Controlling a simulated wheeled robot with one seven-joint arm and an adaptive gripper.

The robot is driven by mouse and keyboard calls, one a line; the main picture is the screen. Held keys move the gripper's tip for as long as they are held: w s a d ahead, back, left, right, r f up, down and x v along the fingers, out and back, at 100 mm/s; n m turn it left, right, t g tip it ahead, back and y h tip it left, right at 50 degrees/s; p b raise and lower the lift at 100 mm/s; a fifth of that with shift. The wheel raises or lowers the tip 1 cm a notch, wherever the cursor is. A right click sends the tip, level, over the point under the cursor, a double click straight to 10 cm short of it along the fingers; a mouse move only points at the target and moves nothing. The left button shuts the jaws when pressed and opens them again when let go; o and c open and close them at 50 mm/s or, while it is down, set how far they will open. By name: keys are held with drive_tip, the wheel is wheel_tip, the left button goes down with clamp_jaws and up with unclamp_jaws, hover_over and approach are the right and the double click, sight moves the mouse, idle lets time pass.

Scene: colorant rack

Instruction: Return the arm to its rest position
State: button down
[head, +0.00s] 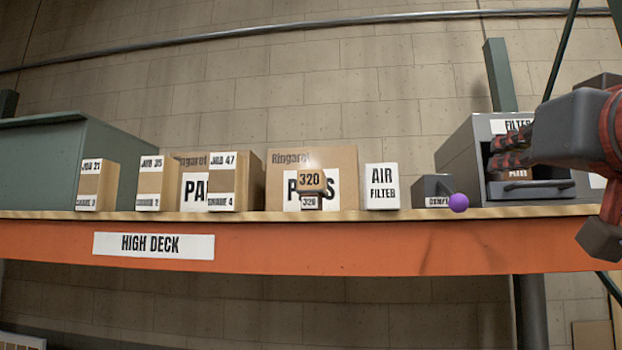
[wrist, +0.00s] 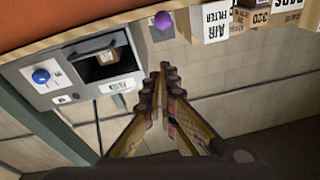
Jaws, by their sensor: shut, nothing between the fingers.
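My gripper (head: 494,152) is at the right of the head view, in front of the grey filter cabinet (head: 455,150), and covers part of its front. In the wrist view my gripper (wrist: 163,70) points toward the shelf with its fingertips together and nothing between them. The grey cabinet (wrist: 75,110) shows there at the left, with a blue knob (wrist: 41,76) and an opening holding a small brown box (wrist: 98,52). My fingers appear apart from the cabinet, to the right of it in that view.
The orange-edged shelf (head: 330,260) holds several labelled boxes, including a white air filter box (head: 381,187). A purple ball (head: 458,202) shows in front of a small dark box (head: 430,187). A green cabinet (head: 105,150) stands left. A green post (head: 500,75) rises behind the grey cabinet.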

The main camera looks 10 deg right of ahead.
idle(0.6)
drive_tip(key=w+d+f+g, duration=0.1)
drive_tip(key=f+g, duration=0.2)
drive_tip(key=f, duration=0.9)
drive_tip(key=w+d+f+m+g+y, duration=0.1)
drive_tip(key=w+f+g, duration=0.1)
drive_tip(key=f, duration=1)
drive_tip(key=w+d+f+g, duration=0.1)
drive_tip(key=f+g, duration=0.2)
drive_tip(key=f, duration=0.9)
drive_tip(key=s+a+f+n+g+y, duration=0.1)
drive_tip(key=s+a+f+n+g, duration=0.1)
drive_tip(key=f, duration=0.8)
drive_tip(key=s+a+f+n+g+y, duration=0.1)
drive_tip(key=s+a+f+n+g, duration=0.1)
drive_tip(key=s+a+f, duration=0.2)
drive_tip(key=s+a+f+n+g+y, duration=0.1)
drive_tip(key=s+a+f, duration=0.2)
drive_tip(key=a+f, duration=0.4)
wheel_tip(320, 180, down, 9)
drive_tip(key=shift+s+a+n+g, duration=0.3)
drive_tip(key=shift+a+n+g, duration=0.1)
